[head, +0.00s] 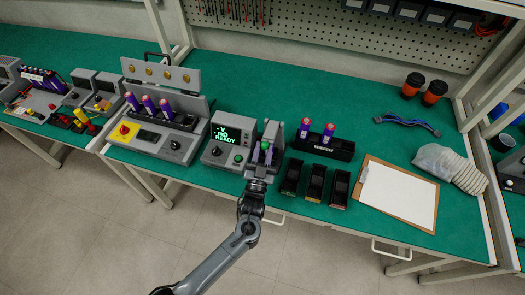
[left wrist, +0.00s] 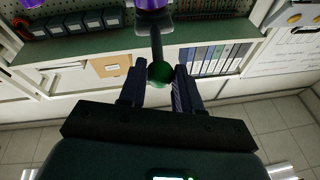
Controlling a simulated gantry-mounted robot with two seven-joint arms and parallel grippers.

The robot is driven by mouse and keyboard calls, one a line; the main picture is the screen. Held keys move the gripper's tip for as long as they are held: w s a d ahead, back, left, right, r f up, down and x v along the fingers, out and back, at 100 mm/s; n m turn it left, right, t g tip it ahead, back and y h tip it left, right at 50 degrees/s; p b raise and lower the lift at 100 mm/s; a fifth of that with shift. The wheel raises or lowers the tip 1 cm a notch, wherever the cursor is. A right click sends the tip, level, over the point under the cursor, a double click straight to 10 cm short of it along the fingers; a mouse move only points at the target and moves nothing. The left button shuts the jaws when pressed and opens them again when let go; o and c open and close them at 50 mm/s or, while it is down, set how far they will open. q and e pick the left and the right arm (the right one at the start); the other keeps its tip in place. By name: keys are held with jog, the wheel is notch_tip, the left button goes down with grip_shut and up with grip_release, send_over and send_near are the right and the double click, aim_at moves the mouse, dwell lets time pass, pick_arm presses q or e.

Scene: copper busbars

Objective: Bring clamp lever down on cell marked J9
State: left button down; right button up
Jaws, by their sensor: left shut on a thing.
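The clamp fixture (head: 272,138) is a grey stand at the table's front edge, right of the tester with a green-lit screen (head: 226,133). Its lever ends in a green ball knob (head: 265,146), which shows between my fingers in the left wrist view (left wrist: 160,73). My left gripper (head: 261,165) is shut on this knob, its arm reaching up from below. The lever's dark rod runs from the knob toward a purple cell (left wrist: 153,4) at the top of the left wrist view. The J9 marking cannot be read. My right gripper is not in view.
A black rack (head: 322,148) with two purple cells stands right of the fixture. Three dark bins (head: 315,183) sit in front of it. A charger station (head: 163,128) with several cells is at left.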

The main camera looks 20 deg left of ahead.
pick_arm(q)
jog(key=shift+f, duration=0.45)
jog(key=c, duration=1.1)
grip_release()
jog(key=o, duration=0.3)
jog(key=shift+w+r, duration=0.1)
jog(key=shift+r, duration=0.1)
jog(key=shift+v, duration=5.45)
jog(key=shift+r, duration=0.15)
